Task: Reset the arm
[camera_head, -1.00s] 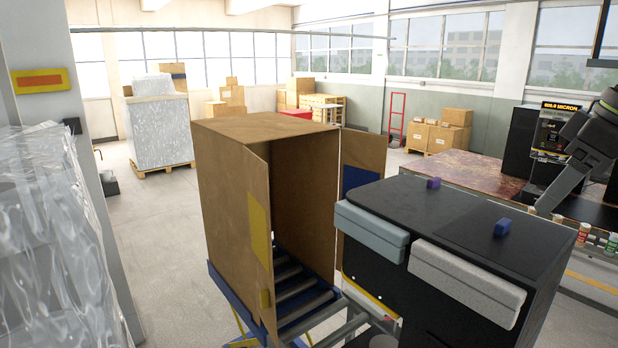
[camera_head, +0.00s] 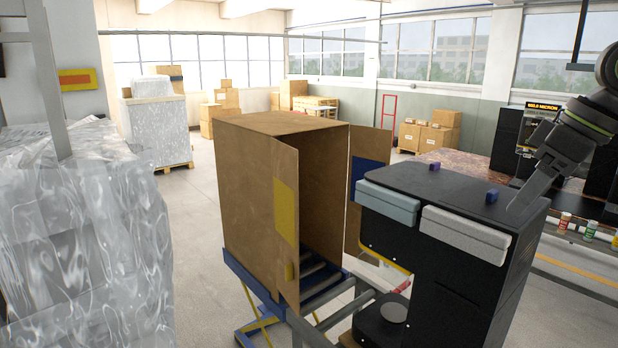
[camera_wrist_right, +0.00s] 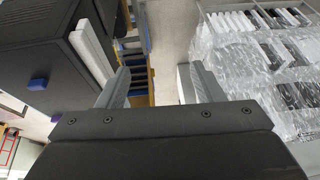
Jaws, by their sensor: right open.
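My right arm comes in from the right edge in the head view. Its gripper (camera_head: 524,192) shows beside the right end of the black machine's top; its fingertips are hard to make out there. In the right wrist view the two grey fingers of my right gripper (camera_wrist_right: 161,82) stand wide apart, with nothing between them but floor and distant things. My left gripper is in neither view.
A black machine (camera_head: 455,285) with two grey padded bars stands front right. An open brown cabinet (camera_head: 245,190) sits on a blue roller lift (camera_head: 240,272) left of it. Film-wrapped stacks (camera_head: 90,250) fill the left. Floor (camera_head: 195,215) is clear between.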

